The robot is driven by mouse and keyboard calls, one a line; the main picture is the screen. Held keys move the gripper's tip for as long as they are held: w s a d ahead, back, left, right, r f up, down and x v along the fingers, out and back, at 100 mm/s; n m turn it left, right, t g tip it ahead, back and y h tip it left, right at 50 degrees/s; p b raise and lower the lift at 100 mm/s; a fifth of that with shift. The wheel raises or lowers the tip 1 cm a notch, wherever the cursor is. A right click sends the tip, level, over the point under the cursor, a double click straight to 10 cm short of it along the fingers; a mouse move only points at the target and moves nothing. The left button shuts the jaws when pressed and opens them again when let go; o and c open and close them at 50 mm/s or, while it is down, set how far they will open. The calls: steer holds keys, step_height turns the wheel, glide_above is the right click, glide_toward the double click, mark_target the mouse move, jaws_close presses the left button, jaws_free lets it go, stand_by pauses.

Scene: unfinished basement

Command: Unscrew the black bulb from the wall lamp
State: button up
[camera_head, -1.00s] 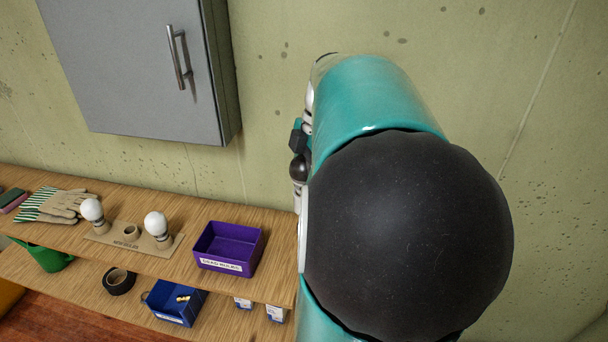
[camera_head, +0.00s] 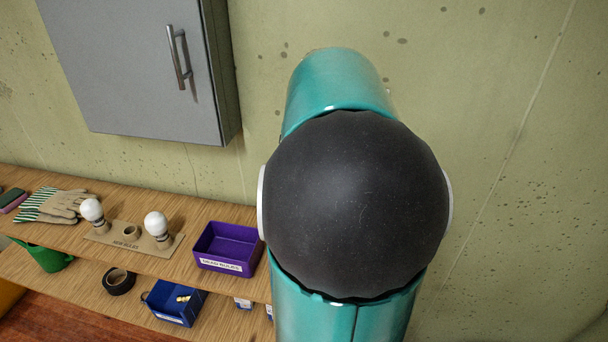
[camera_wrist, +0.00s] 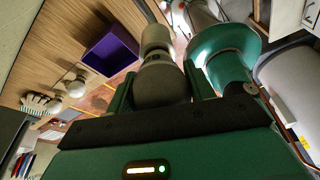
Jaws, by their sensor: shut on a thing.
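In the wrist view my gripper (camera_wrist: 160,88) is shut on the dark bulb (camera_wrist: 162,84), one finger on each side. The bulb's paler, narrower end (camera_wrist: 156,38) points away from the gripper. In the head view my arm hides both the gripper and the bulb. I cannot make out the wall lamp in either current view. The purple bin (camera_head: 220,266) labelled for dead bulbs stands on the upper shelf, left of my arm; it also shows in the wrist view (camera_wrist: 110,52), left of the held bulb.
Two white bulbs (camera_head: 92,210) (camera_head: 157,225) stand in the new-bulb holder (camera_head: 125,243), with an empty hole between them. Gloves (camera_head: 60,205) lie left. A blue bin (camera_head: 172,303) and black tape (camera_head: 118,281) are on the lower shelf. A grey cabinet (camera_head: 140,70) hangs above.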

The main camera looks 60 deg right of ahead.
stand_by(0.3)
steer(key=n, duration=0.3)
steer(key=shift+n+g, duration=0.3)
steer(key=shift+g, duration=0.1)
steer(key=o, duration=1)
steer(key=shift+o, duration=0.2)
